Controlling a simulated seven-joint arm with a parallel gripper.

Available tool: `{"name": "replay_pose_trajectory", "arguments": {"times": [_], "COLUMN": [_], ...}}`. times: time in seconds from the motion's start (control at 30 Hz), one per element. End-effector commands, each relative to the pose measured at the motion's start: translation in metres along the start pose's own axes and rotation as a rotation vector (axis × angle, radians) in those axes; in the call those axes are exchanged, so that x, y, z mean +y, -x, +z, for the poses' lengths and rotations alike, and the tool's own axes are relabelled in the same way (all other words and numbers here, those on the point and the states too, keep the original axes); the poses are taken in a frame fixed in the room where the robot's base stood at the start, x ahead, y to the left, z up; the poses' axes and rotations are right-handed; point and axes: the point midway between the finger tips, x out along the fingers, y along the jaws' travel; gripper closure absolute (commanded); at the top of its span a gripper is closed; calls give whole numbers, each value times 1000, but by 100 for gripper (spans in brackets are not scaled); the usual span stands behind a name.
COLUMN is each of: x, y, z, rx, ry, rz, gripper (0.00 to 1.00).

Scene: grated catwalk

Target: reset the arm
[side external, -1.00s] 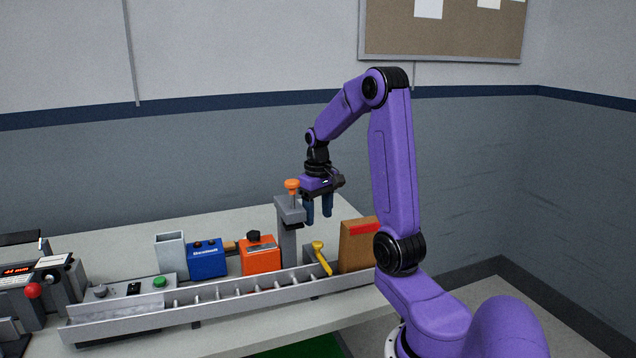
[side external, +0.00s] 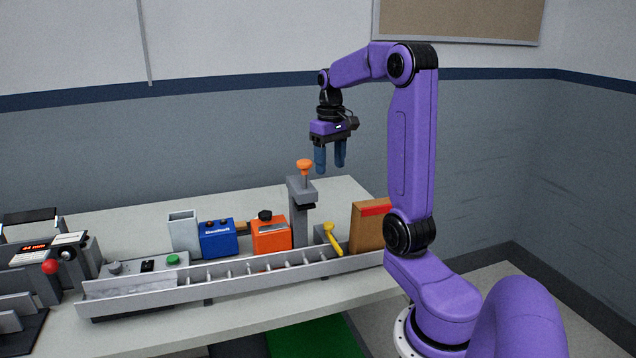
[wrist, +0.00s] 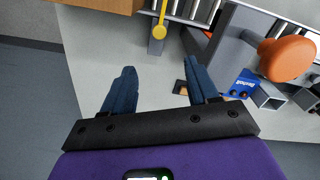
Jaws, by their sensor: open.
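My gripper (side external: 330,160) hangs in the air with its two blue fingers pointing down. It is above the back of the bench, higher than the grey post (side external: 302,212) with the orange knob (side external: 304,166) and a little to its right. In the wrist view my gripper (wrist: 155,85) is open, with nothing between the fingers. The orange knob (wrist: 290,58) shows close by on the right there. The upper arm stands upright and the forearm reaches left.
On the bench (side external: 240,323) stand a conveyor rail (side external: 235,282), a grey open box (side external: 184,233), a blue box (side external: 218,240), an orange box (side external: 271,236), a yellow lever (side external: 333,240) and a brown box (side external: 369,229). Machines with a red button (side external: 50,267) stand at left.

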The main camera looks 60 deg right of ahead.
Motion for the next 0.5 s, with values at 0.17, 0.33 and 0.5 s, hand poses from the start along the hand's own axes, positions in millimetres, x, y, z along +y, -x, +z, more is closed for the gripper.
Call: {"name": "replay_pose_trajectory", "arguments": {"times": [0.17, 0.33, 0.5], "x": [-3, -18, -38], "y": [-1, -8, -15], "z": [6, 42, 85], "rx": [-17, -127, -252], "ry": [-10, -77, -138], "rz": [0, 10, 43], "gripper": [41, 41, 41]}}
